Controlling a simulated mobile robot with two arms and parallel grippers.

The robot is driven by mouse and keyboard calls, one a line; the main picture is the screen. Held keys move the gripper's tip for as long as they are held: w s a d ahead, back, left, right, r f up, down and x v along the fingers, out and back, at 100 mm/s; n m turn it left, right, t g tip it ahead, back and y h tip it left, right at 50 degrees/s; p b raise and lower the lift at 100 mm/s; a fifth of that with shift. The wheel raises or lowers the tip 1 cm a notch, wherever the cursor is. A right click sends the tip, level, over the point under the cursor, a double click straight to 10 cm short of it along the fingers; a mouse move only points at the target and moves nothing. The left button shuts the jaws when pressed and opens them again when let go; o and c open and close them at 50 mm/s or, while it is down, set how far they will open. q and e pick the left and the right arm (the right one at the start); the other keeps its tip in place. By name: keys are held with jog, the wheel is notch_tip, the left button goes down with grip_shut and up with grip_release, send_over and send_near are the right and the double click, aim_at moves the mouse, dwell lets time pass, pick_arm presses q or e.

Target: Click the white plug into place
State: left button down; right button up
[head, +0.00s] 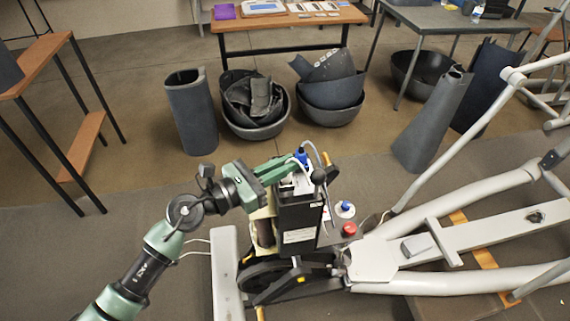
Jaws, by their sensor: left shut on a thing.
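My left gripper (303,168) reaches in from the left, above the top of a black upright housing (298,222) on the elliptical machine. Its green fingers are shut on a small white plug (302,183), which is mostly hidden by the fingers. A blue connector (301,155) and pale cables (316,150) show right beside the fingertips. I cannot tell whether the plug is seated in the housing. My right gripper is not in view.
A red knob (349,229) and a blue-and-white part (344,209) sit right of the housing. The elliptical's pale frame (470,240) fills the right side. Dark covers and bowl-shaped shells (330,95) stand on the floor behind, before a wooden table (285,22).

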pick_arm(q)
jog(key=shift+f, duration=0.25)
jog(key=c, duration=1.4)
grip_release()
jog(key=shift+c, duration=0.2)
jog(key=shift+f, duration=0.1)
jog(key=shift+s+a, duration=0.1)
jog(key=b+v, duration=0.2)
jog(key=v, duration=0.5)
jog(key=shift+a+r+b, duration=0.2)
jog(key=shift+a+b, duration=0.1)
jog(key=shift+b, duration=0.05)
jog(key=shift+s, duration=0.1)
